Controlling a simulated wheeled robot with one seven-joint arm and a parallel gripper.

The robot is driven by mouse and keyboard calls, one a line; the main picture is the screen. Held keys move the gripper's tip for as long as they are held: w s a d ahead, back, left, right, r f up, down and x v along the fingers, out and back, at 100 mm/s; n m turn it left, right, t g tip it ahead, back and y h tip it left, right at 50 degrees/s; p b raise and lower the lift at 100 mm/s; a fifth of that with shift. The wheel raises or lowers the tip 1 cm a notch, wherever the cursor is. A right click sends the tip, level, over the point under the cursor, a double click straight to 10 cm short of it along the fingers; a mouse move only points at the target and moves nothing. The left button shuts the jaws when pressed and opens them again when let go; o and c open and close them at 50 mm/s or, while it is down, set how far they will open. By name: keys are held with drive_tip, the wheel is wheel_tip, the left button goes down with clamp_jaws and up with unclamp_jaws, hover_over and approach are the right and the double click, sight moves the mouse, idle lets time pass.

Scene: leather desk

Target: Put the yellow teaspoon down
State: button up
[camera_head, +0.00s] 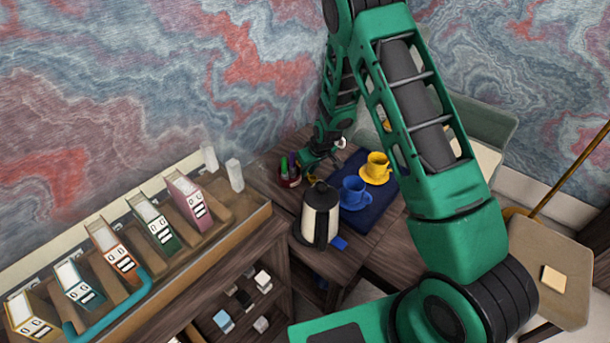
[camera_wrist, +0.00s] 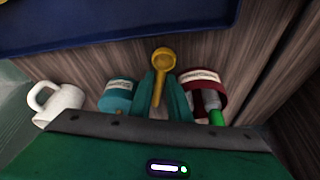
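The yellow teaspoon (camera_wrist: 162,58) shows in the wrist view, its round bowl pointing away from my gripper and its handle running back between the fingers. My gripper (camera_wrist: 162,88) is shut on the handle. Wood-grain surface lies behind the spoon; I cannot tell how far below it is. In the head view, my gripper (camera_head: 310,160) is at the far end of the desk (camera_head: 283,205), left of the dark blue tray (camera_head: 375,203). The tray's edge (camera_wrist: 110,42) crosses the top of the wrist view.
A teal canister (camera_wrist: 116,97) and a red labelled canister (camera_wrist: 205,82) flank my fingers; a white mug (camera_wrist: 62,103) is at left. A yellow cup (camera_head: 377,163) and blue cup (camera_head: 353,190) stand on the tray. A kettle (camera_head: 318,218) stands in front. Bare wood shows between tray and canisters.

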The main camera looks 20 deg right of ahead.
clamp_jaws()
